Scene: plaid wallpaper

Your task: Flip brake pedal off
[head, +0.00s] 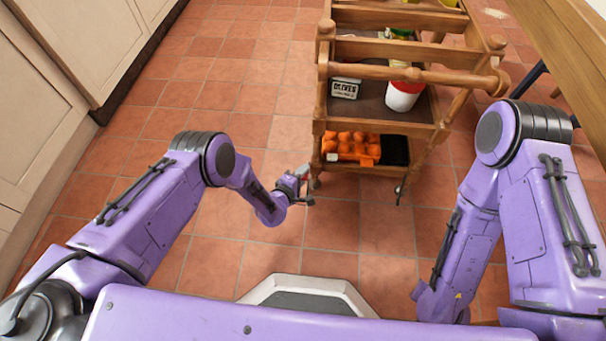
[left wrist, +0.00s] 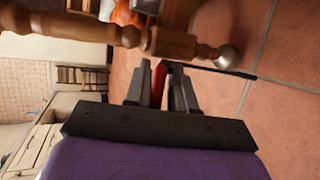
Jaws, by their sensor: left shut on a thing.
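The wooden cart (head: 410,74) stands ahead, and the foot of its near left leg (head: 316,183) is beside my left gripper (head: 302,186). In the left wrist view the turned leg (left wrist: 175,43) ends in a round metallic foot just beyond my left gripper (left wrist: 165,72). A small red part (left wrist: 158,80), apparently the brake pedal, shows between the fingers, which are shut on it. Its exact position is hard to tell, and in the head view it is too small to make out. My right arm shows at the right, but its gripper is out of view.
The cart holds orange items (head: 352,146) on its lower shelf, and an olives tin (head: 345,88) and a red-and-white container (head: 403,95) above. Cabinets (head: 40,110) line the left side. A wooden table (head: 570,50) is at the right. The tiled floor left of the cart is clear.

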